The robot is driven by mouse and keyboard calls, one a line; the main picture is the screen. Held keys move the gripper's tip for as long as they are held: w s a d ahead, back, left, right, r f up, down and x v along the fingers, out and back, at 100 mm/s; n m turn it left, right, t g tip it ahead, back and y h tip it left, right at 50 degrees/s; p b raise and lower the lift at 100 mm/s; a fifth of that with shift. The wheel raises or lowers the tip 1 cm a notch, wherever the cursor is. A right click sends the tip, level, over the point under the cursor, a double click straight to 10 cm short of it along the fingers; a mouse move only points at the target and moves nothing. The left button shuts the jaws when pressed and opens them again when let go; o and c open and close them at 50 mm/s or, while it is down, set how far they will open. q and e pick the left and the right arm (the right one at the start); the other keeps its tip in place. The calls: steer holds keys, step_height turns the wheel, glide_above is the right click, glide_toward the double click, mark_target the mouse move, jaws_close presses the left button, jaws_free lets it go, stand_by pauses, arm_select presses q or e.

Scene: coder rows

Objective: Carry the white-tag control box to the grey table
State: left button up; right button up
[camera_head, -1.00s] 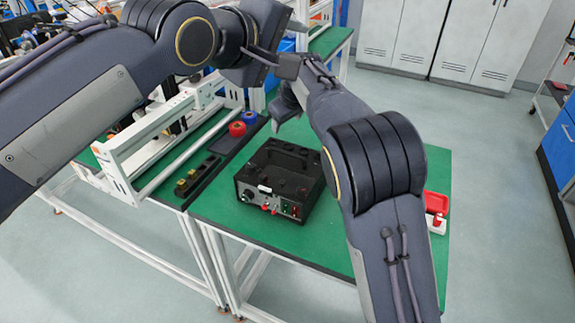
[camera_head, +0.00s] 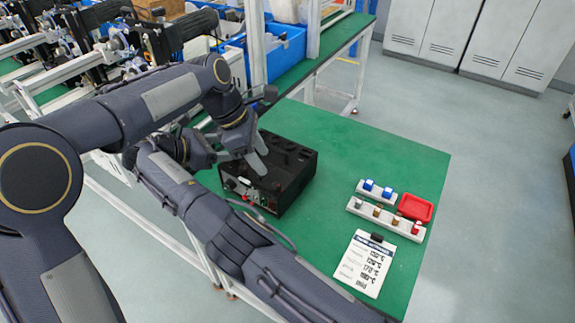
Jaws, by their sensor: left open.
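The black control box (camera_head: 290,190) stands upright on the green-topped table, left of its middle. A small white tag (camera_head: 243,181) shows on its front, near knobs and coloured sockets. My left gripper (camera_head: 250,160) is open at the box's left top side, with a finger in front of the box. I cannot tell whether it touches, and the handle is mostly hidden behind it. My right arm crosses in front of the box from the lower right. Its gripper (camera_head: 196,153) is near the left wrist and partly covered, so its jaws do not show clearly. I cannot pick out a grey table.
The green table (camera_head: 350,165) is bare right of the box. Light strips (camera_head: 386,219) with small parts, a red tray (camera_head: 415,207) and a clipboard (camera_head: 365,263) lie at its right. Another green bench (camera_head: 340,38) with blue bins stands behind. Grey floor (camera_head: 480,150) is open at right.

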mark_target(269, 166)
arm_select(q)
steer(key=shift+s+a+f, duration=0.1)
steer(key=shift+a+f, duration=0.05)
steer(key=shift+a, duration=0.05)
arm_select(e)
steer(key=shift+s+a, duration=0.15)
steer(key=shift+s, duration=0.05)
arm_select(q)
steer(key=shift+d+f, duration=0.1)
arm_select(e)
steer(key=shift+w, duration=0.1)
arm_select(q)
steer(key=shift+x, duration=3.75)
arm_select(e)
steer(key=shift+x, duration=3.9)
arm_select(q)
steer(key=shift+s, duration=0.1)
